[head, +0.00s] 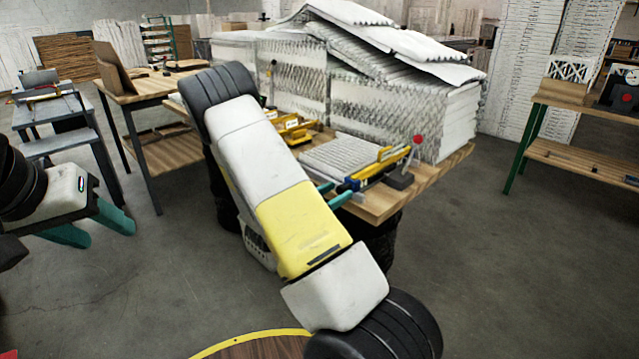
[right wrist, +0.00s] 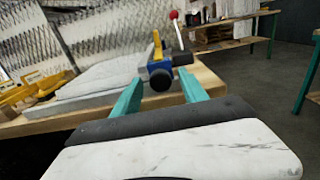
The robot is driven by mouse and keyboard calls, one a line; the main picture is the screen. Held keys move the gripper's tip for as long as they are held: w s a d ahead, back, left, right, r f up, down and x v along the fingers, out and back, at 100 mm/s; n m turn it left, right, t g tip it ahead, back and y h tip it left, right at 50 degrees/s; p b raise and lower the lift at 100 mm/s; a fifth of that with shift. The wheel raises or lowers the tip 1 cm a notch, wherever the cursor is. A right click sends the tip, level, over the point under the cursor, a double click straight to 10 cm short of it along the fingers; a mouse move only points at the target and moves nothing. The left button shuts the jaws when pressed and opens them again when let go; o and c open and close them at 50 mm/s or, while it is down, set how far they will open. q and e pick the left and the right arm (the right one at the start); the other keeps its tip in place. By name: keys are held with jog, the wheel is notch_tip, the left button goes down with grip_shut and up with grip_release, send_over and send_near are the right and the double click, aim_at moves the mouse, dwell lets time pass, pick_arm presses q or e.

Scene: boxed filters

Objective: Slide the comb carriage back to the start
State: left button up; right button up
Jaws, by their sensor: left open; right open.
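The comb carriage appears to be the blue-and-yellow piece (head: 372,171) at the right edge of a pleated white filter (head: 340,156) on the wooden table. In the right wrist view its blue block (right wrist: 158,66) carries a round black knob (right wrist: 161,80) facing me. My right gripper (right wrist: 160,77) is open, with teal fingers on either side of the knob in that view; I cannot tell whether they touch it. My right gripper also shows in the head view (head: 333,194) at the table's front edge, partly behind my arm. My left gripper (head: 108,238) is open and empty, away from the table.
A red ball on a stem (head: 417,140) rises from a dark block beside the carriage. Tall stacks of pleated filters (head: 375,115) fill the table's back. Yellow tools (head: 295,129) lie left of the flat filter. Floor at right is clear up to a green-legged bench (head: 580,158).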

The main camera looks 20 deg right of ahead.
jog(key=shift+x, duration=1.25)
grip_shut()
dwell(0.5)
